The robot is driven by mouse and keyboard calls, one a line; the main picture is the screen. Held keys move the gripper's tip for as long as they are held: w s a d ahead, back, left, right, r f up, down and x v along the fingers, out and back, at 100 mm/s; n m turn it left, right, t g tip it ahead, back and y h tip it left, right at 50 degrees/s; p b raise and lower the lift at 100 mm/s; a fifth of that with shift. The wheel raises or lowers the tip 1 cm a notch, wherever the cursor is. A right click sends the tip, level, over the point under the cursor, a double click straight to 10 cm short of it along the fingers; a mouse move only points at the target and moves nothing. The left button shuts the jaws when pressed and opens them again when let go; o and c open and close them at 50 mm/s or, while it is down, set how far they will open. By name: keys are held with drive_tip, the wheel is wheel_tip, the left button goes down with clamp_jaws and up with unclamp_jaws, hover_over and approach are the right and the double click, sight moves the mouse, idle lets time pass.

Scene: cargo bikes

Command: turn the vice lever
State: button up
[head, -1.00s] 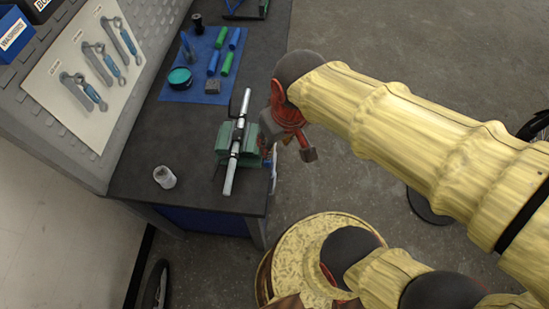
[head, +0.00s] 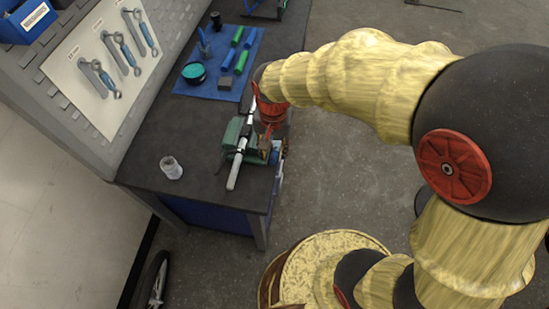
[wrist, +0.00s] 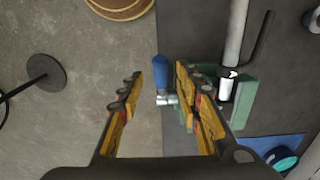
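A green bench vice (head: 231,134) is at the front right edge of the dark workbench, with a pale metal tube (head: 236,172) clamped in it. The vice also shows in the wrist view (wrist: 246,92). Its lever, with a blue handle (wrist: 160,72) and a silver joint, sticks out at the vice's side. The lever's blue part also shows low at the bench edge in the head view (head: 275,156). My gripper (wrist: 153,85) is open, its fingers on either side of the lever in the picture, nearer the right finger. Contact cannot be told. In the head view my arm partly hides the vice.
A clear jar (head: 171,167) stands on the bench left of the vice. A blue mat (head: 212,92) with tools and a teal-topped tin (head: 194,73) lies behind. A round dark base with a pole (wrist: 45,73) stands on the floor, which is otherwise mostly open.

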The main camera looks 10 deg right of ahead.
sight(273, 156)
wheel_tip(273, 156, down, 5)
drive_tip(key=shift+r+b, duration=0.1)
drive_tip(key=shift+b, duration=0.4)
drive_tip(key=c, duration=0.3)
clamp_jaws()
idle(0.4)
